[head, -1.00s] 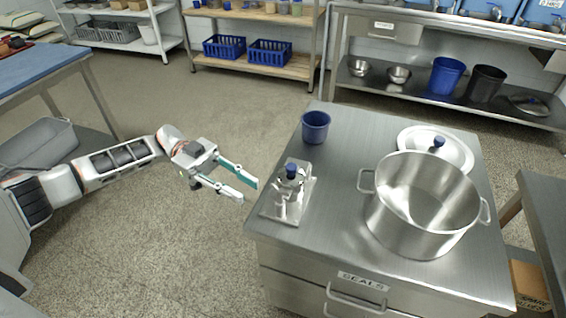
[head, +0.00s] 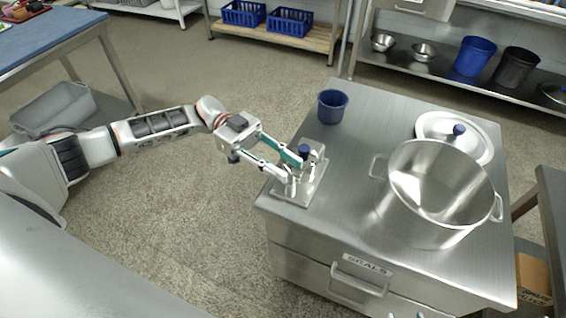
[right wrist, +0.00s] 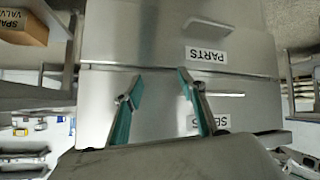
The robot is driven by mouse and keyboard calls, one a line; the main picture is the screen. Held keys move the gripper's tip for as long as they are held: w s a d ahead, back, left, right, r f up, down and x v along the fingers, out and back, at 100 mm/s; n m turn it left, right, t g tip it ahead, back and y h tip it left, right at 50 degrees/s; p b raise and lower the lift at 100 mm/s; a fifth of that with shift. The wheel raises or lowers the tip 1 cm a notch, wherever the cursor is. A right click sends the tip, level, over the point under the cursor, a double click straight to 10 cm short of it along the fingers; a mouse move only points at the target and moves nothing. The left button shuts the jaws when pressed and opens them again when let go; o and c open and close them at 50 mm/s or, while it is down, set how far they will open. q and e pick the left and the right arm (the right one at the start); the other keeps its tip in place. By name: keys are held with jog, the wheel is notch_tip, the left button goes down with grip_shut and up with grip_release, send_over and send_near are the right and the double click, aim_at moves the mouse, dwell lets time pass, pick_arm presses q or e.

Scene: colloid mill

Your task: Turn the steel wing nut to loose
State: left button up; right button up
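A steel fixture with a flat base plate (head: 312,188) stands at the left edge of the cabinet top. A blue knob (head: 304,151) sits at its top. The steel wing nut cannot be made out clearly among the bright metal parts; my gripper partly covers them. My left gripper (head: 294,171) is open, its two fingers apart, with the tips at the fixture just below the blue knob. I cannot tell whether they touch it. My right gripper (right wrist: 160,78) is open and empty in the right wrist view, in front of the cabinet drawers.
The steel cabinet top (head: 350,190) also holds a blue cup (head: 333,106), a large steel pot (head: 430,215) and a lid (head: 478,150). A drawer handle (head: 357,287) sticks out in front. Open floor (head: 190,225) lies left of the cabinet.

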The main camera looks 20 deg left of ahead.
pick_arm(q)
jog(key=shift+c, duration=0.4)
pick_arm(e)
jog(key=shift+a, duration=0.1)
pick_arm(q)
grip_shut()
jog(key=r+n+t+p, duration=0.1)
jog(key=p, duration=0.2)
jog(key=shift+s+t, duration=0.1)
jog(key=shift+t, duration=0.3)
jog(key=shift+n+t+h+p, duration=0.3)
jog(key=shift+n+t+p, duration=0.1)
jog(key=shift+t+p, duration=0.1)
jog(key=shift+s+t+p, duration=0.1)
jog(key=shift+t+p, duration=0.4)
jog(key=shift+p, duration=0.05)
jog(key=shift+n+t+p, duration=0.3)
jog(key=shift+n+p, duration=0.05)
jog(key=shift+n, duration=0.05)
jog(key=shift+f+n+t+p, duration=0.3)
jog(key=shift+f, duration=0.15)
pick_arm(e)
jog(key=r, duration=0.2)
jog(key=a+r, duration=0.1)
jog(key=shift+s+r, duration=0.3)
jog(key=shift+r, duration=0.05)
